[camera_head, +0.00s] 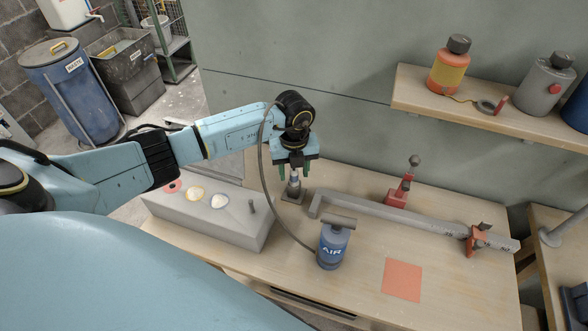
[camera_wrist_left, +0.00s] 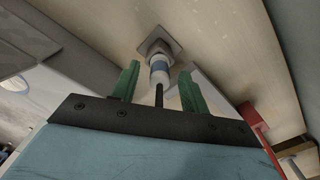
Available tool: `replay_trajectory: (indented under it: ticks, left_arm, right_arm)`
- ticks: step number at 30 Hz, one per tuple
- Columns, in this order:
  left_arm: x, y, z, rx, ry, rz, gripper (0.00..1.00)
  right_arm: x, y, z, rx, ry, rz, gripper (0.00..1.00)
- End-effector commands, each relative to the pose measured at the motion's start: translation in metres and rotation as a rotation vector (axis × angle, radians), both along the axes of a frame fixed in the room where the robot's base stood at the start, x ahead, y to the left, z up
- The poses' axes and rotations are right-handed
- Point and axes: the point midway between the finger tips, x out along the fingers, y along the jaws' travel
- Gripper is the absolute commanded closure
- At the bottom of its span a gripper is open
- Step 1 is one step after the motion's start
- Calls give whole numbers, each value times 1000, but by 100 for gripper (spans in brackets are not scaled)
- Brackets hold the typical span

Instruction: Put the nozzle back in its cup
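The nozzle (camera_head: 294,184), pale with a blue band, stands upright in the small grey cup (camera_head: 291,196) on the bench. In the left wrist view the nozzle (camera_wrist_left: 159,72) rises from the cup's square base (camera_wrist_left: 174,47), and a thin dark stem points back toward me. How deep it sits is hard to tell. My left gripper (camera_head: 294,170) is just above it, pointing down. Its green fingers are spread on either side of the nozzle with gaps, so it is open. A dark hose runs from the blue AIR canister (camera_head: 333,246) up behind my gripper. My right gripper is not in view.
A grey block (camera_head: 222,224) with coloured discs and a peg stands left of the cup. A long grey bar (camera_head: 410,215), a red-based lever (camera_head: 398,196) and an orange square (camera_head: 402,280) lie to the right. A shelf (camera_head: 480,108) with bottles hangs above.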

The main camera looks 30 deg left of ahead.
Motion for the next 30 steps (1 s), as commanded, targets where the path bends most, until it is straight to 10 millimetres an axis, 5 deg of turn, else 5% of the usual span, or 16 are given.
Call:
replay_trajectory:
  ticks: [8, 21, 30]
  left_arm:
    - [1, 1, 9, 1, -2, 0, 55]
    - [1, 0, 101, 1, -5, 0, 55]
    - [0, 0, 132, 0, -1, 1, 55]
  right_arm:
    - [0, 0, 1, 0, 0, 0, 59]
    - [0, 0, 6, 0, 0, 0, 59]
    - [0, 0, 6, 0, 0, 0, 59]
